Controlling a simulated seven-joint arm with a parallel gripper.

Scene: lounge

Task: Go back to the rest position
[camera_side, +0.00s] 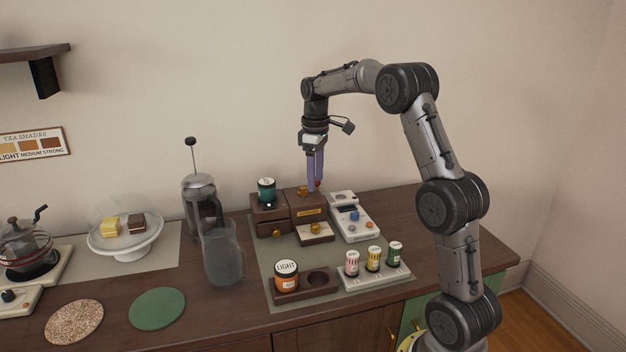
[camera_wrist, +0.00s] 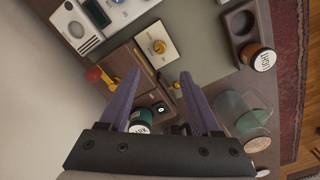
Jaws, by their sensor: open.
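My gripper (camera_side: 315,187) points down with its purple fingers just over the wooden drawer box (camera_side: 305,202). It also shows in the wrist view (camera_wrist: 159,75), with the two fingers apart and nothing held between them. A red knob-like piece (camera_wrist: 93,74) is close to the fingertips at the box top. A dark green jar (camera_side: 266,188) stands on the left part of the box.
In front are a LIGHT jar (camera_side: 287,273) in a wooden holder and a rack (camera_side: 374,277) with three small jars. A glass pitcher (camera_side: 222,258) and French press (camera_side: 203,200) stand left. Above is open space.

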